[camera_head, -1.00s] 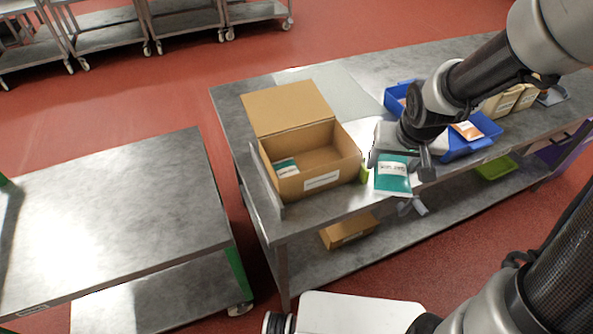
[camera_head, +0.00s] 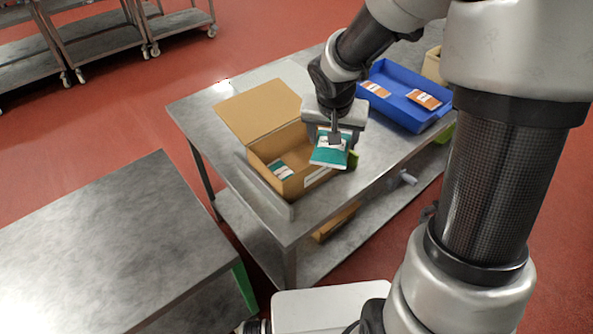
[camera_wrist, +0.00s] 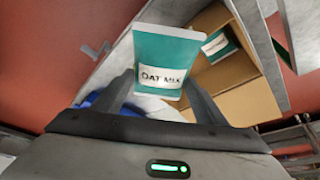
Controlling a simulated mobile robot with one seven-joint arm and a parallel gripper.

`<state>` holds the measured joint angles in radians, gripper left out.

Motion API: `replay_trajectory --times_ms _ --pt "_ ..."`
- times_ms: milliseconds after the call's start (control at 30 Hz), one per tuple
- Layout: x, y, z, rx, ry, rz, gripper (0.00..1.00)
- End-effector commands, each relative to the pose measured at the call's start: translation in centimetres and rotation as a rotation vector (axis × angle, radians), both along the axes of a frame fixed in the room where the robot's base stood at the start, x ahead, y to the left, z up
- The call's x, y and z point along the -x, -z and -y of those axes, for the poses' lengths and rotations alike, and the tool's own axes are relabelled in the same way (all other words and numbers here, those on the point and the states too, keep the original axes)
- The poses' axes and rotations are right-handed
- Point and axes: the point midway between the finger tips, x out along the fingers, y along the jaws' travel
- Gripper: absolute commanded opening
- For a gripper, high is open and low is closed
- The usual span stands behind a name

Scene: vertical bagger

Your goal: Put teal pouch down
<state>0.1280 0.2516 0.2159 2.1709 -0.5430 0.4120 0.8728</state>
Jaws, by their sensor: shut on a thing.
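My gripper (camera_head: 335,138) is shut on a teal pouch (camera_head: 329,154) with a white label. In the wrist view the held pouch (camera_wrist: 165,52) reads "OAT MIX" and sits between the two fingers (camera_wrist: 160,95). In the head view it hangs over the right front part of an open cardboard box (camera_head: 293,187), above the box's rim. Another teal pouch (camera_head: 280,170) lies inside the box at its left end; it also shows in the wrist view (camera_wrist: 217,45). The gripper and held pouch hide the box's right end.
The box stands on a steel table (camera_head: 213,137) with its lid flap (camera_head: 258,110) open at the back. A blue tray (camera_head: 394,108) with orange-labelled pouches (camera_head: 424,100) is to the right. A second steel table (camera_head: 120,240), bare on top, stands at the left.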

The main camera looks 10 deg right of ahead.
Motion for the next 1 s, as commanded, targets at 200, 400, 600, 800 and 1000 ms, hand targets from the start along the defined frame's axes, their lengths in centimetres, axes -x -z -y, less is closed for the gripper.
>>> replay_trajectory --times_ms 200,400,600,800,1000 --pt "-5.8 2.6 1.0 0.004 0.540 0.000 0.36" --pt "-9.7 4.7 2.0 0.000 1.110 0.003 0.36" --pt "-11.9 6.7 1.9 0.000 1.610 0.002 0.36" --pt "-12.8 7.6 0.8 -0.003 1.962 0.003 0.36" --pt "-12.8 8.1 -0.3 -0.001 2.167 0.002 0.36"
